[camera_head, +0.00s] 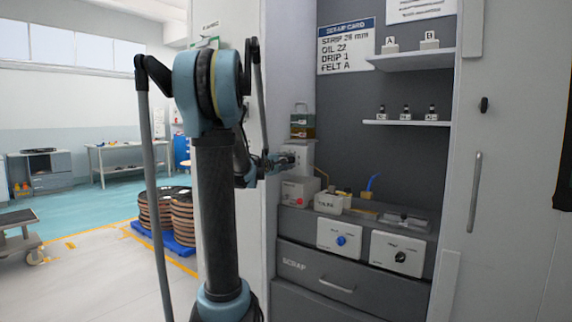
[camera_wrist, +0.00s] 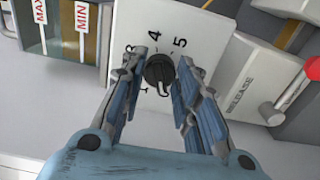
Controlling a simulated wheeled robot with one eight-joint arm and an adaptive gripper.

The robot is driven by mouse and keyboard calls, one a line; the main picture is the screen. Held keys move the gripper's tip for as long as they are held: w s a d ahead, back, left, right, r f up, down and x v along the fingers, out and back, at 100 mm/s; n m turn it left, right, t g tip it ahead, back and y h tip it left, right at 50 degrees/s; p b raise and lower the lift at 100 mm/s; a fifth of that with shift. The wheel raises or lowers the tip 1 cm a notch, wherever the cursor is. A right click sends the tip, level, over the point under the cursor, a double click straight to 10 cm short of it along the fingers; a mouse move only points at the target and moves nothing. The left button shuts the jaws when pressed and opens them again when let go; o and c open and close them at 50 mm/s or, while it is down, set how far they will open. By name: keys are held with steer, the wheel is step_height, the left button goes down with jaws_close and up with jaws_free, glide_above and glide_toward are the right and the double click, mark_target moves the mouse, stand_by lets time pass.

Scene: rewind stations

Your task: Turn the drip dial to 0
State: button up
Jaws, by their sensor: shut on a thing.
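The drip dial (camera_wrist: 158,73) is a small black round knob on a white panel (camera_wrist: 205,35), seen in the wrist view. The digits 1, 3, 4 and 5 show around it. In the head view my gripper (camera_head: 284,161) is at the face of the white dial box (camera_head: 300,156), and the knob is hidden.
An oil container with MAX and MIN marks (camera_wrist: 72,28) stands left of the panel. A release lever with a red knob (camera_wrist: 314,68) is at right. A setup card (camera_head: 346,46) reads DRIP 1. Shelves (camera_head: 408,122) and a SCRAP drawer (camera_head: 340,278) are nearby.

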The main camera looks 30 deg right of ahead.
steer(key=o, duration=1.1)
steer(key=shift+w+a+f, duration=0.1)
steer(key=shift+w+f, duration=0.05)
steer(key=shift+c, duration=0.2)
steer(key=v, duration=1.2)
steer(key=shift+f, duration=0.15)
